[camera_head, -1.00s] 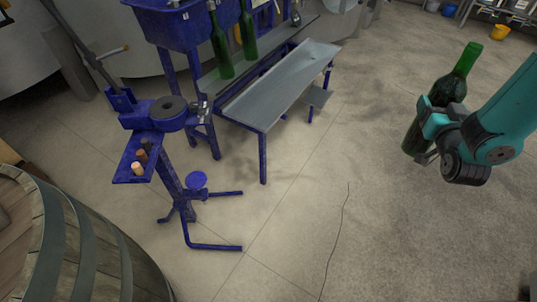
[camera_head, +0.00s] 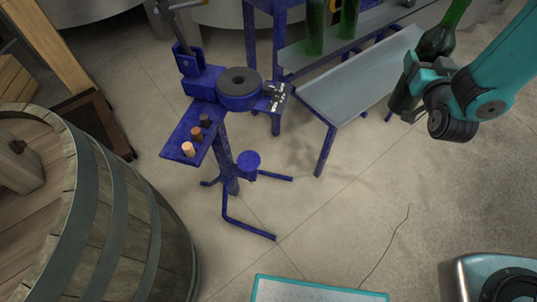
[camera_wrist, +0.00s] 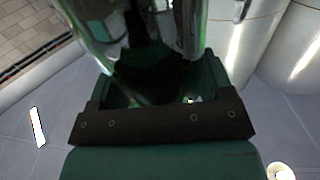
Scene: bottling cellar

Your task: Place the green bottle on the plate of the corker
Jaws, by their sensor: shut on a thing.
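My gripper (camera_head: 412,88) is shut on a green bottle (camera_head: 437,42), held tilted in the air at the upper right of the head view. The bottle's neck runs out of the top of that view. In the wrist view the dark glass of the bottle (camera_wrist: 150,60) fills the space between the jaws. The blue corker (camera_head: 238,92) stands left of centre, with a lever at its back and a shelf of corks. Its small round blue plate (camera_head: 248,160) sits low above the legs and is empty. My gripper is well to the right of the corker.
A wooden barrel (camera_head: 105,215) stands at the left, close to the corker. Behind the corker is a blue filling stand with a grey metal tray (camera_head: 350,85) and two more green bottles (camera_head: 316,28). Floor right of the corker is clear.

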